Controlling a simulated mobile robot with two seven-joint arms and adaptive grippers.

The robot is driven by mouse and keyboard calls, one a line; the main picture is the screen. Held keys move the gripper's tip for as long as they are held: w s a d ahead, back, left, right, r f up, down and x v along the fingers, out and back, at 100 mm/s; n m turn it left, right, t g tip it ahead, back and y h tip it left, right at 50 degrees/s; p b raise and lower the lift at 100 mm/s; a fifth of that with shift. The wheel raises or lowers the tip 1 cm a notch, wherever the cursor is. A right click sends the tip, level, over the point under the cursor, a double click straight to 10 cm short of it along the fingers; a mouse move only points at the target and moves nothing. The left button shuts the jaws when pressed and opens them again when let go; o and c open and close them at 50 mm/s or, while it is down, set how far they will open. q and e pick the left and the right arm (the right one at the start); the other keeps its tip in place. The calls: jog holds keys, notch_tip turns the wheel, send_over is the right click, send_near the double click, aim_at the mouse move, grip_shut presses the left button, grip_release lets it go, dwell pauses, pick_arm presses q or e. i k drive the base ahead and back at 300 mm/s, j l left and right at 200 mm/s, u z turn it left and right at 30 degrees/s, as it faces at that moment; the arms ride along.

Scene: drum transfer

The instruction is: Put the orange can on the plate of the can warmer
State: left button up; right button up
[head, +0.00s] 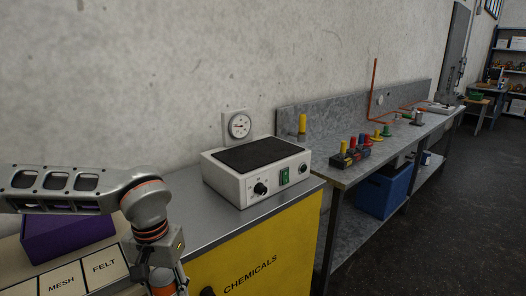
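The can warmer (230,188) is a white box with a flat black plate (262,153) on top, two black knobs and a green switch on its front. It stands on the grey top of a yellow cabinet marked CHEMICALS. The plate is bare. My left arm comes in from the left and bends down at the lower left, in front of the warmer's left side. My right gripper is not in view.
A purple box (68,235) and panels labelled MESH and FELT lie at left. The yellow cabinet (262,260) has clear top around the warmer. A workbench (345,175) with coloured items and a blue crate (385,191) stands right.

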aim_at(271, 157)
jog(key=i+l+u, duration=0.1)
jog(key=l, duration=0.25)
jog(key=i+l+u, duration=0.1)
jog(key=i+l, duration=0.15)
jog(key=l, duration=0.15)
jog(key=i+l+u, duration=0.1)
jog(key=l, duration=0.3)
jog(key=i+l, duration=0.2)
jog(key=l, duration=0.2)
jog(key=u, duration=0.05)
